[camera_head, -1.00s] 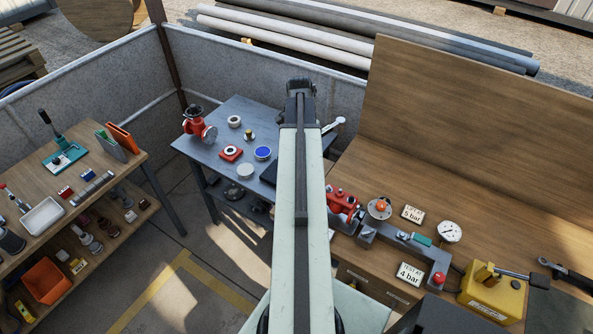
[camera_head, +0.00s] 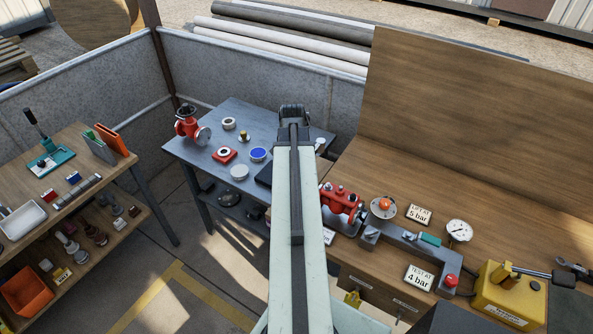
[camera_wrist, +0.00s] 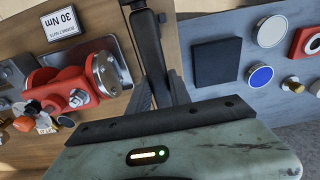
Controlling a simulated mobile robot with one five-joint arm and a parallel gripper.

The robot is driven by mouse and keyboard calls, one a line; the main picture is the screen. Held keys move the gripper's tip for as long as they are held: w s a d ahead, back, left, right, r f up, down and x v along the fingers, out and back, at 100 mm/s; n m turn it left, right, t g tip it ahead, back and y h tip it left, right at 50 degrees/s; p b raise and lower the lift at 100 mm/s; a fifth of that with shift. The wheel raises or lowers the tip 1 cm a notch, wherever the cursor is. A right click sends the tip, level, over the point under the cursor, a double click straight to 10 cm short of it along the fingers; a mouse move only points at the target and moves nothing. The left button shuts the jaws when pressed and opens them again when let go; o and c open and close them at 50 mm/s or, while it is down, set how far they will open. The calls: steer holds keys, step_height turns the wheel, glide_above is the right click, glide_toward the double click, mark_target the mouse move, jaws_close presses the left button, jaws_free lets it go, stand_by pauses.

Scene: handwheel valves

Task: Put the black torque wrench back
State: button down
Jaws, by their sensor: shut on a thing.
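My gripper (camera_wrist: 160,98) is shut on a long black bar, which I take to be the black torque wrench (camera_wrist: 149,42). In the wrist view the bar runs from between the fingers up past the top edge, so its far end is out of sight. It hangs over the line between the wooden bench and the blue-grey table. In the head view my gripper (camera_head: 293,112) is over the right side of the blue-grey table, and my arm hides most of the wrench. A small pale piece shows just right of the gripper; I cannot tell whether it belongs to the wrench.
A red valve (camera_head: 342,203) stands on the wooden bench (camera_head: 470,215), near a gauge (camera_head: 459,231) and a yellow pump (camera_head: 508,290). A "30 Nm" card (camera_wrist: 60,22) lies there. A black square pad (camera_wrist: 219,62) and valve parts sit on the blue-grey table (camera_head: 205,160).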

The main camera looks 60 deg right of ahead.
steer(key=shift+f+b, duration=2.25)
steer(key=shift+f, duration=0.45)
steer(key=shift+f+b, duration=0.4)
steer(key=c, duration=0.6)
jaws_free()
steer(key=shift+a+r+p, duration=0.15)
steer(key=shift+r+p, duration=1.35)
steer(key=shift+p, duration=0.05)
steer(key=shift+a+r+p, duration=0.15)
steer(key=shift+r+p, duration=1.35)
